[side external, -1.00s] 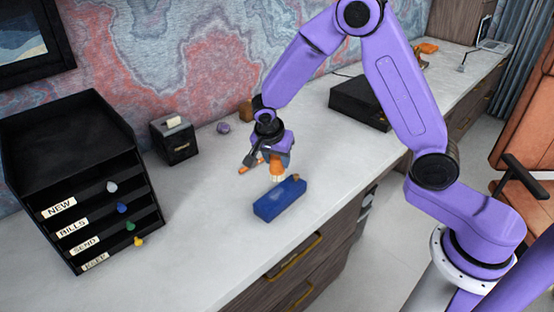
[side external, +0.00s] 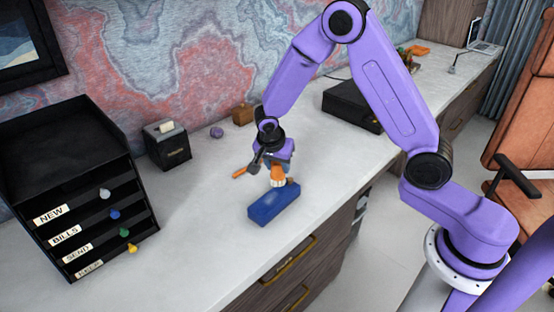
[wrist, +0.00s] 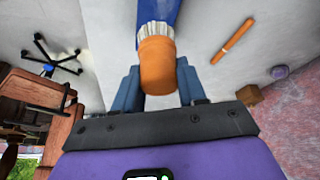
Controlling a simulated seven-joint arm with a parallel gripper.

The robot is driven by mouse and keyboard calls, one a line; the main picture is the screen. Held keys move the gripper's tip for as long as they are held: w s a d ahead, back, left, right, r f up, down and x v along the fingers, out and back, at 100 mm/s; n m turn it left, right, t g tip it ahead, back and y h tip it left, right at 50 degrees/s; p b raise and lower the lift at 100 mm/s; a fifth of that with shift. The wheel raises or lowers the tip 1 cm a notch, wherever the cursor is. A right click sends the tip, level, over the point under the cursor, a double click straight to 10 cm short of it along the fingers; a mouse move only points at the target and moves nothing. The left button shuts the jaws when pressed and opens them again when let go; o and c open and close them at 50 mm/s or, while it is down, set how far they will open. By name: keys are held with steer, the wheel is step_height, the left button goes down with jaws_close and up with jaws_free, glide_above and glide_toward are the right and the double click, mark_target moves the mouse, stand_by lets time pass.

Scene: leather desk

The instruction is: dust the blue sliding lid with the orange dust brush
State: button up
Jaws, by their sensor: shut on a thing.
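The blue sliding lid (side external: 266,209) is on top of a long blue box on the desk; part of the blue also shows at the top of the wrist view (wrist: 168,12). My gripper (side external: 277,166) is above the box's right end, shut on the orange dust brush (side external: 278,174). In the wrist view the brush's orange handle (wrist: 157,65) sits between the two fingers, and its pale bristles point at the blue surface. The bristles are at or very near the lid; I cannot tell whether they touch. A small brown knob at the lid's right end is partly hidden.
An orange stick (wrist: 232,41) lies on the desk beside the box. A black letter rack (side external: 75,190), a small black box (side external: 167,147), a purple ball (side external: 217,132) and a wooden block (side external: 243,114) stand behind or left. A black flat case (side external: 350,103) is at the back right.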

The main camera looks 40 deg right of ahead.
mark_target(272, 181)
step_height(272, 181, down, 5)
steer(key=shift+w+f, duration=0.1)
steer(key=shift+w, duration=0.55)
steer(key=shift+c, duration=0.3)
steer(key=shift+s+a+f, duration=0.1)
steer(key=shift+a+f, duration=0.05)
steer(key=shift+a, duration=0.4)
steer(key=shift+s, duration=0.65)
steer(key=shift+a, duration=0.5)
steer(key=shift+w, duration=0.7)
steer(key=shift+s+a, duration=0.1)
steer(key=shift+a, duration=0.45)
steer(key=shift+s+d, duration=0.1)
steer(key=shift+s, duration=0.6)
steer(key=shift+w+r, duration=0.15)
steer(key=shift+r, duration=3.9)
